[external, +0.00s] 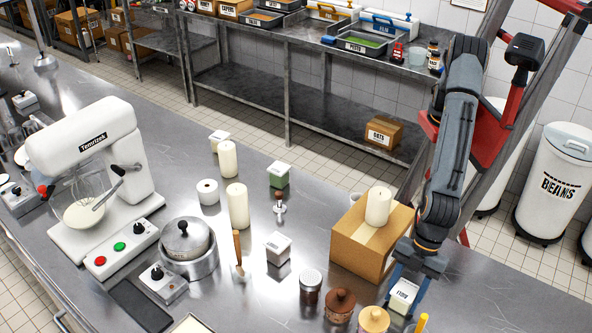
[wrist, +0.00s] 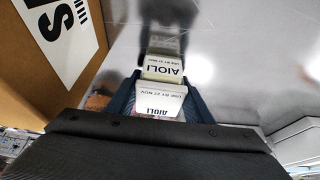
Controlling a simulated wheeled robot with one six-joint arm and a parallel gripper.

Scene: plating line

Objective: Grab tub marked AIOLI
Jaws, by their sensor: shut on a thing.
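My gripper (external: 405,297) reaches down at the right part of the steel counter (external: 480,293) and is shut on a small pale tub (external: 403,291). In the wrist view, the tub marked AIOLI (wrist: 160,105) sits between the blue fingers of my gripper (wrist: 160,98). Its label reads AIOLI and a use-by date. In the external view its lettering is too small to read surely. I cannot tell whether the tub touches the counter.
A cardboard box (external: 360,243) with a cream candle (external: 379,206) on top stands just left of my arm. The counter to the right is clear.

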